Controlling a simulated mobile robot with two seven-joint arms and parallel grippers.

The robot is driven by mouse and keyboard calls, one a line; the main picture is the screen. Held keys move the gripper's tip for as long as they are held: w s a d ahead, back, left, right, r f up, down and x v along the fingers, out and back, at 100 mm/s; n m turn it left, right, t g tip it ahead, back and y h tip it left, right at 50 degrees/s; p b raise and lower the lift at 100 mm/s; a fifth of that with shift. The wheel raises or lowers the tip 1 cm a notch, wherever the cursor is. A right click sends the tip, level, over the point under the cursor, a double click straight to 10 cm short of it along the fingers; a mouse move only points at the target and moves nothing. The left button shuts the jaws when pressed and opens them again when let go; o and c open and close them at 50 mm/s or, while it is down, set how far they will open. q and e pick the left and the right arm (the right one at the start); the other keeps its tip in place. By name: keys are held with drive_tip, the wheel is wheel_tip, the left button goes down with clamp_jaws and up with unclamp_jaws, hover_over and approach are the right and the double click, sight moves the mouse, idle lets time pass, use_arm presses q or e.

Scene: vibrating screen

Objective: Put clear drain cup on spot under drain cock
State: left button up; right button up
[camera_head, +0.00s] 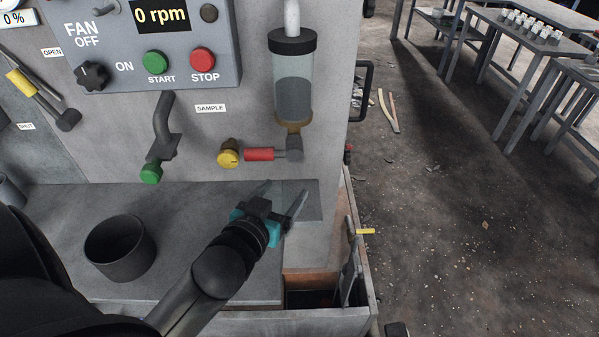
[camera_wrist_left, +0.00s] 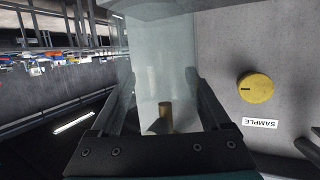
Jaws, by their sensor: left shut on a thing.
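My left gripper (camera_head: 283,193) is shut on the clear drain cup (camera_wrist_left: 160,60), whose see-through walls show between the fingers (camera_wrist_left: 170,100) in the left wrist view. In the head view the cup is too faint to make out. The gripper is low over the ledge, at a darker grey square spot (camera_head: 312,208). The drain cock (camera_head: 295,148), with a red handle (camera_head: 258,154), is on the wall above, under a clear filter bowl (camera_head: 293,85). Whether the cup touches the ledge I cannot tell. My right gripper is not in view.
A dark round cup (camera_head: 120,250) stands on the ledge at left. A yellow knob (camera_head: 229,153) and a green-tipped lever (camera_head: 151,172) stick out from the wall. An open bin (camera_head: 315,299) lies below the ledge's right end.

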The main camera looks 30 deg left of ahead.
use_arm(q)
drive_tip(key=w, duration=0.3)
drive_tip(key=w+a, duration=0.1)
drive_tip(key=w, duration=0.5)
drive_tip(key=shift+w+a, duration=0.3)
drive_tip(key=shift+w, duration=0.05)
drive_tip(key=shift+f+b, duration=0.6)
drive_tip(key=shift+f, duration=1.15)
drive_tip(key=shift+f, duration=0.15)
drive_tip(key=o, duration=1.2)
drive_tip(key=shift+s+r, duration=0.2)
drive_tip(key=p+v, duration=0.1)
drive_tip(key=v, duration=1)
drive_tip(key=shift+s+d+r, duration=0.1)
drive_tip(key=shift+s+r, duration=0.05)
drive_tip(key=shift+s, duration=0.15)
